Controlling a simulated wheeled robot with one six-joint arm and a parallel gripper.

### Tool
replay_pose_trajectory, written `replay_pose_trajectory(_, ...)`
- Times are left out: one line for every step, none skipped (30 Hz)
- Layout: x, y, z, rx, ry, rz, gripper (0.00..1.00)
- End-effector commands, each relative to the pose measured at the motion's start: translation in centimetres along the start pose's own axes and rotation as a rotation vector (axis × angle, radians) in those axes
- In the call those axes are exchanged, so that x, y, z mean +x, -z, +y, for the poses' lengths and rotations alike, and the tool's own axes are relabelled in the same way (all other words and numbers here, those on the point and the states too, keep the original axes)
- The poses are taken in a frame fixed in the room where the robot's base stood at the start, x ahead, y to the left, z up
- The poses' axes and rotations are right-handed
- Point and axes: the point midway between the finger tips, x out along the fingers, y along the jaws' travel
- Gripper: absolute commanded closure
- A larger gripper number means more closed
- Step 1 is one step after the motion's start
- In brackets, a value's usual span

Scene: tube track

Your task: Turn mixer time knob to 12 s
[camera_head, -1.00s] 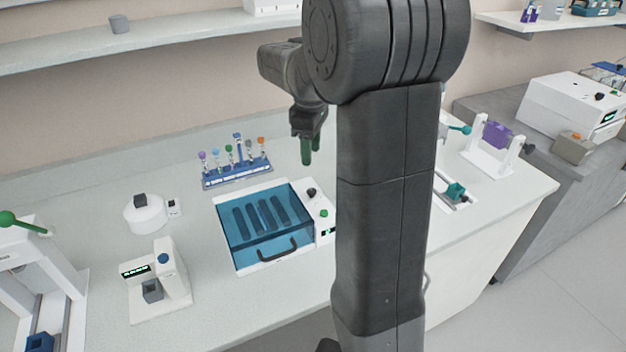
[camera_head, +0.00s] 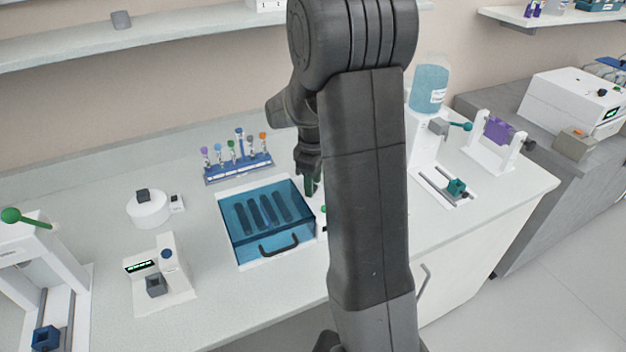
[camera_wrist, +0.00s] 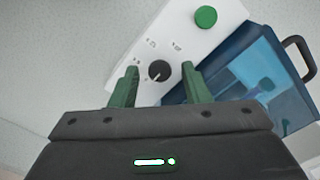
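The mixer is a white box with a blue clear lid (camera_head: 262,222) and a black handle. It also shows in the wrist view as a white panel (camera_wrist: 190,40) with the blue lid (camera_wrist: 255,75) at the right. The black time knob (camera_wrist: 158,70) sits on that panel, with a white pointer line and small markings around it. My gripper (camera_head: 312,188) is over the panel at the mixer's right side. In the wrist view my gripper (camera_wrist: 160,68) is open, its green fingers on either side of the knob. I cannot tell how far above it they are. My arm hides the knob in the head view.
A green button (camera_wrist: 206,16) is on the same panel, past the knob. A rack of coloured tubes (camera_head: 238,168) stands behind the mixer. A small white device with a display (camera_head: 160,270) stands to its left. Bare counter lies left of the panel.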

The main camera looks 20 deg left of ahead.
Motion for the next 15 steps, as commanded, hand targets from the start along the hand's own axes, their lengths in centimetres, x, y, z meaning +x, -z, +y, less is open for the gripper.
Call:
replay_pose_trajectory(-0.02,0.01,0.01,0.000,0.000,0.000,0.68)
replay_pose_trajectory(-0.02,0.01,0.01,0.000,0.000,0.000,0.73)
replay_pose_trajectory(-0.03,0.01,0.01,0.000,0.000,0.000,0.81)
replay_pose_trajectory(-0.03,0.01,0.01,0.000,0.000,0.000,0.87)
replay_pose_trajectory(-0.03,0.01,0.01,0.000,0.000,0.000,0.93)
replay_pose_trajectory(-0.04,0.01,0.01,0.000,0.000,0.000,1.00)
replay_pose_trajectory(-0.04,0.01,0.01,0.000,0.000,0.000,1.00)
replay_pose_trajectory(-0.04,0.01,0.01,0.000,0.000,0.000,1.00)
replay_pose_trajectory(-0.04,0.01,0.01,0.001,0.000,0.000,1.00)
replay_pose_trajectory(-0.05,0.01,0.01,0.002,0.000,0.000,1.00)
replay_pose_trajectory(-0.05,0.01,0.01,0.004,0.000,0.000,1.00)
replay_pose_trajectory(-0.05,0.01,0.01,0.009,-0.001,0.000,1.00)
replay_pose_trajectory(-0.05,0.01,0.01,0.013,-0.001,0.000,1.00)
replay_pose_trajectory(-0.05,0.01,0.01,0.019,-0.001,0.000,1.00)
replay_pose_trajectory(-0.04,0.02,0.02,0.029,-0.001,0.001,1.00)
